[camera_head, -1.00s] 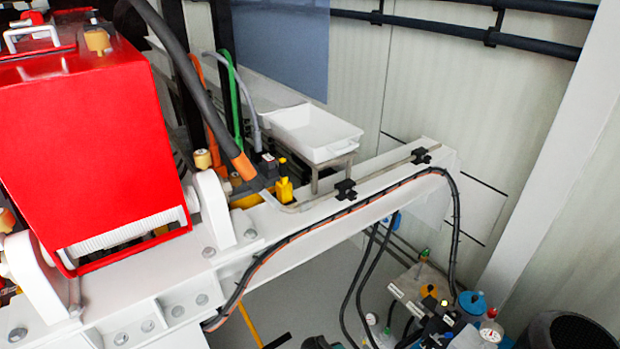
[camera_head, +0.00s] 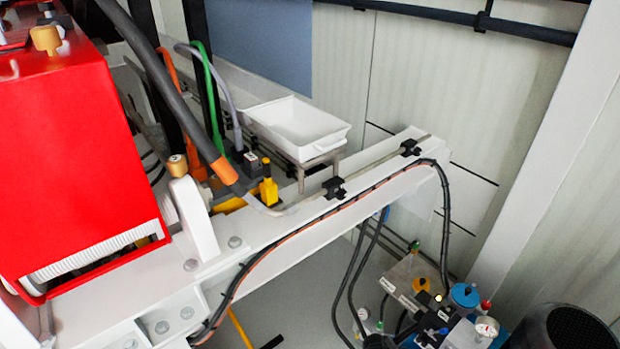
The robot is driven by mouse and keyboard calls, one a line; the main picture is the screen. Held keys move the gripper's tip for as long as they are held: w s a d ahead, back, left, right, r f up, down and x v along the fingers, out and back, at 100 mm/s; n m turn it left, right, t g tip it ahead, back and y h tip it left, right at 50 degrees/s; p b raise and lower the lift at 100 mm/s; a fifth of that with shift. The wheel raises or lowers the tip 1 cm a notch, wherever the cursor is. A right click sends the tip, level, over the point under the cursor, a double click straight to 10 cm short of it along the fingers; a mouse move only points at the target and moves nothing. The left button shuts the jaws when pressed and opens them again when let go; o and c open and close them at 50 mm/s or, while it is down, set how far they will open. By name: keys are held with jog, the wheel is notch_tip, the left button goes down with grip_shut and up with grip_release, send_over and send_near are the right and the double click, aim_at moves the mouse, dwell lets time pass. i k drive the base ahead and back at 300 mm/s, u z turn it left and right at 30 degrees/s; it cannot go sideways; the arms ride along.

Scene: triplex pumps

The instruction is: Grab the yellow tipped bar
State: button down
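A thin yellow bar (camera_head: 240,328) shows at the bottom edge, below the white beam; the beam hides its upper end. A short black piece (camera_head: 272,342) lies beside its lower end, and I cannot tell whether the two are joined. I cannot tell whether this is the yellow tipped bar. A small upright yellow part (camera_head: 268,188) stands behind the beam near the grey hose. My gripper is not in view.
A red housing (camera_head: 75,150) fills the left. A white beam (camera_head: 300,238) with cables along it runs to the right. A white tray (camera_head: 297,127) stands behind it. Bottles and gauges (camera_head: 465,296) and a dark round drum (camera_head: 565,328) are at lower right.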

aim_at(266, 169)
jog(key=z, duration=1.15)
jog(key=k, duration=0.9)
jog(key=u, duration=1.4)
jog(key=i, duration=0.9)
